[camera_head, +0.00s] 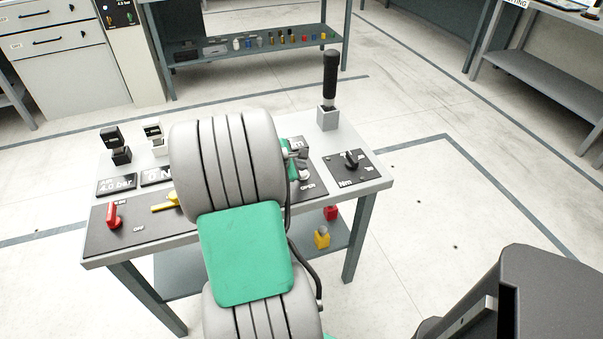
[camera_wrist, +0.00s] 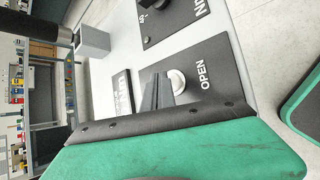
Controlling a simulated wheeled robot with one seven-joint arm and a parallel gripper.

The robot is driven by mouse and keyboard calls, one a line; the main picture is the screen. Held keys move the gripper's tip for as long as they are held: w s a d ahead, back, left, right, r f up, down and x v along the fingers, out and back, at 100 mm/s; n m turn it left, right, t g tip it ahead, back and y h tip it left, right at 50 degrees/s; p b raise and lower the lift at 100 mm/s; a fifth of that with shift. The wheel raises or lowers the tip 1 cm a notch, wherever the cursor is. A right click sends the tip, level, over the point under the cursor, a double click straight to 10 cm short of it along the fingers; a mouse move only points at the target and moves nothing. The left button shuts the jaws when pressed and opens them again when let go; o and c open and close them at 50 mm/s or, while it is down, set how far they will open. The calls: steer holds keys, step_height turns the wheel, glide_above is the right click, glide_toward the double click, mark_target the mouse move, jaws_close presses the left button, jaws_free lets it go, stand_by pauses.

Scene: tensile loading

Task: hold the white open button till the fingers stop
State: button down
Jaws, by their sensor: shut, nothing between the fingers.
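The white open button (camera_wrist: 177,81) is a round, pale dome on a dark panel, beside the word OPEN, in the wrist view. My gripper (camera_wrist: 157,78) shows there as two dark, tapered fingers lying together with nothing between them. The fingertips are right beside the button, on its left in the picture. I cannot tell whether they touch it. In the head view my arm covers much of the table's middle. My gripper (camera_head: 299,158) is partly hidden behind the arm, over the panel marked OPEN (camera_head: 309,187). The button cannot be made out in that view.
The table (camera_head: 340,140) also carries a black handle (camera_head: 330,80) in a grey holder and a black knob (camera_head: 351,158) on a panel. At left are a red switch (camera_head: 114,215), a yellow lever (camera_head: 166,204) and an air display (camera_head: 117,185). Open floor lies to the right.

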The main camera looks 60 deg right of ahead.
steer(key=shift+f, duration=0.55)
stand_by(1.8)
steer(key=shift+r, duration=0.1)
steer(key=shift+r+p, duration=0.85)
steer(key=shift+r, duration=0.05)
step_height(320, 180, up, 5)
steer(key=p, duration=0.5)
steer(key=shift+r, duration=0.15)
